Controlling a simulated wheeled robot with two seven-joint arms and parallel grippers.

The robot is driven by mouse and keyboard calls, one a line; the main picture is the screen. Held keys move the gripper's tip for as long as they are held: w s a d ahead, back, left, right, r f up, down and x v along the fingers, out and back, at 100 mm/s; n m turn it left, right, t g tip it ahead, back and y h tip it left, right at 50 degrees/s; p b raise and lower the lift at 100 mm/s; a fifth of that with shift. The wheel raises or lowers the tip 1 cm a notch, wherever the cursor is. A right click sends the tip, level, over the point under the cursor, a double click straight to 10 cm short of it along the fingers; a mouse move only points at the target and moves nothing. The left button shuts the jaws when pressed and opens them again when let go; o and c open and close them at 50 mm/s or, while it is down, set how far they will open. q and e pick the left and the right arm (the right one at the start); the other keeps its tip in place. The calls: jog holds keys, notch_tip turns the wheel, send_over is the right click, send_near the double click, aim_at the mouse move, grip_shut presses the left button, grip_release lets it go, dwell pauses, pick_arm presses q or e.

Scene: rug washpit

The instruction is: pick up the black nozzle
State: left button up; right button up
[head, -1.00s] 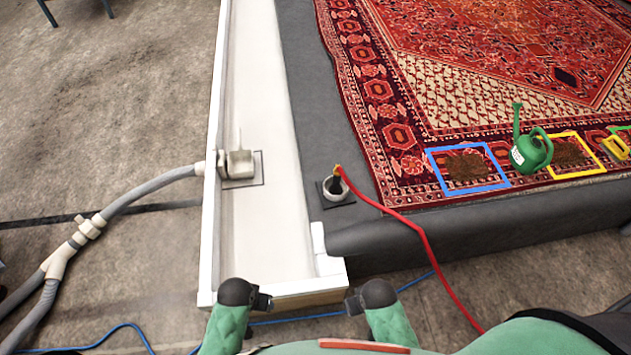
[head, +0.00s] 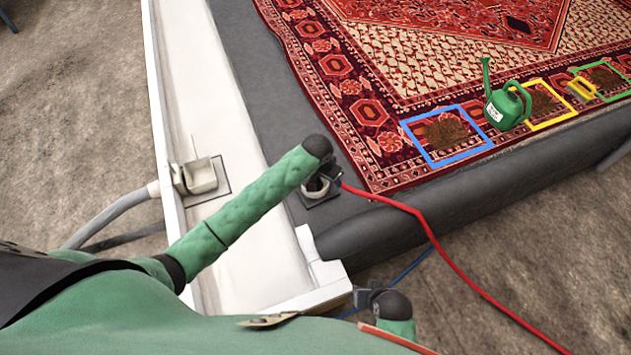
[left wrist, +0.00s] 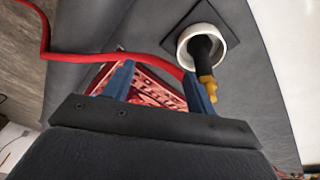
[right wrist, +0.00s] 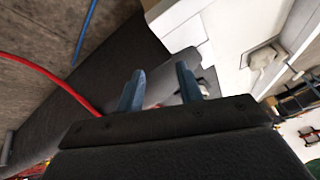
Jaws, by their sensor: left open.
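The black nozzle (left wrist: 203,50) with a brass-coloured fitting stands in a white round holder (left wrist: 183,52) on a dark square plate, seen in the left wrist view. In the head view the holder (head: 314,190) is at the platform's near left corner, and my gripper mostly hides the nozzle. My left gripper (left wrist: 160,84) is open, its fingers apart and nothing between them; the nozzle's brass end appears beside the right-hand finger. In the head view this gripper (head: 326,176) is right at the holder. My right gripper (right wrist: 160,90) is open and empty, low in the head view (head: 365,298).
A red hose (head: 430,226) runs from the holder across the platform edge. A white trough (head: 215,120) lies left of the dark platform (head: 410,205). A patterned rug (head: 390,95) carries a green watering can (head: 507,106) and coloured frames, including a blue one (head: 410,135).

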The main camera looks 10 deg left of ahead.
pick_arm(q)
jog(key=w+a+b, duration=0.1)
jog(key=w+a, duration=0.1)
jog(key=w+a+n+g+y+b, duration=0.1)
jog(key=w+a, duration=0.1)
jog(key=w, duration=0.1)
jog(key=w+a+g+b, duration=0.1)
jog(key=w, duration=0.1)
jog(key=shift+w+a+y, duration=0.35)
jog(key=shift+a+y, duration=0.05)
jog(key=shift+s+a+f+n, duration=0.1)
jog(key=shift+s+f+n, duration=0.05)
jog(key=shift+f+n, duration=0.15)
notch_tip(320, 180, down, 2)
jog(key=shift+f, duration=0.1)
jog(key=f, duration=0.2)
jog(key=w+f, duration=0.1)
jog(key=f, duration=0.1)
jog(key=shift+a+f, duration=0.1)
jog(key=shift+f, duration=0.5)
pick_arm(e)
jog(key=shift+w+a+f+t+y, duration=0.2)
jog(key=shift+a+f+t+y, duration=0.3)
jog(key=shift+a+f, duration=0.9)
pick_arm(q)
jog(key=c, duration=1)
pick_arm(e)
jog(key=shift+d, duration=0.1)
